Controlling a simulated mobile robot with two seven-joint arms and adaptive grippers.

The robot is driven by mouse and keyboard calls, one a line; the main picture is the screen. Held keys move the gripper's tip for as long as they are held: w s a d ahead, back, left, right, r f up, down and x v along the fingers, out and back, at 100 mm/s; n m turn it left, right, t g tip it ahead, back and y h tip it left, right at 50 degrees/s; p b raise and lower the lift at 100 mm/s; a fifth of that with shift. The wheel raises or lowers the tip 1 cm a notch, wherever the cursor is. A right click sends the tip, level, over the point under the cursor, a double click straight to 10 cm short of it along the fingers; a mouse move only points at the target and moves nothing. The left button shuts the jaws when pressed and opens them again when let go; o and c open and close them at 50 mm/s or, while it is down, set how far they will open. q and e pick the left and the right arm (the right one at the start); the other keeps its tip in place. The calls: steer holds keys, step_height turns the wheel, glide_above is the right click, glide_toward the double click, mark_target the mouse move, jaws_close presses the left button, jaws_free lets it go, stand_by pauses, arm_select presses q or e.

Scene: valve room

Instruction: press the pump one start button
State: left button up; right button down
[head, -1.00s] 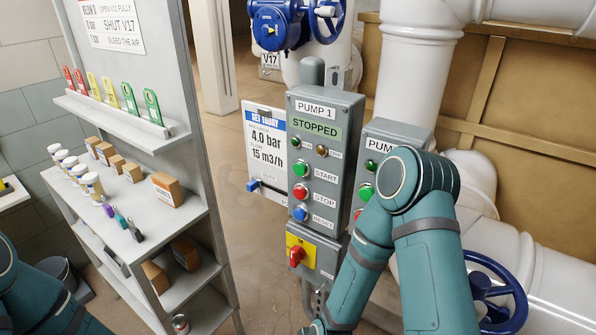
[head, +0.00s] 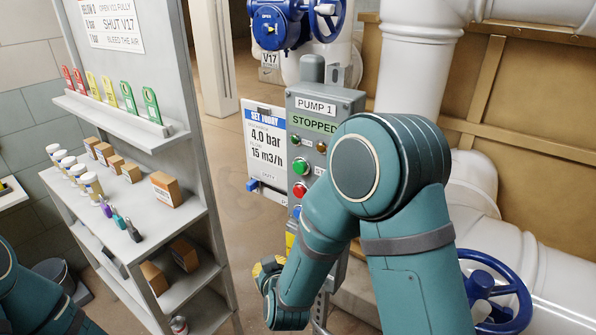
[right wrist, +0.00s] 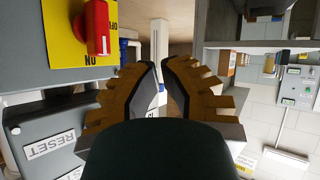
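The grey pump one panel (head: 330,103) reads STOPPED. Its green start button (head: 301,167) shows beside the START label, which my right arm partly covers. The red stop button (head: 299,188) is below it. My right gripper (head: 266,266) is low in front of the panel, below the buttons and mostly hidden by its own wrist. In the right wrist view, its brown-and-grey fingers (right wrist: 158,75) are close together with a narrow empty gap. The RESET label (right wrist: 50,145) is at left there. My left gripper is out of view.
A red switch on a yellow plate (right wrist: 97,28) is close to my right fingers. A blue handwheel (head: 490,290) and white pipes are at right. A shelf (head: 160,225) with boxes and bottles stands at left. The setpoint board (head: 266,150) is beside the panel.

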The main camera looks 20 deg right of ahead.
mark_target(300, 167)
step_height(300, 167, up, 22)
steer(key=a+t+h+b, duration=0.1)
steer(key=a+t+h, duration=0.1)
steer(key=t+h, duration=0.3)
steer(key=shift+s+r+t+h, duration=0.2)
steer(key=shift+t+h, duration=0.2)
steer(key=shift+t, duration=0.8)
steer(key=w+d, duration=0.5)
steer(key=d, duration=0.2)
steer(key=shift+w, duration=0.25)
steer(key=shift+d+f, duration=0.1)
steer(key=shift+w+d, duration=0.2)
steer(key=shift+w, duration=0.05)
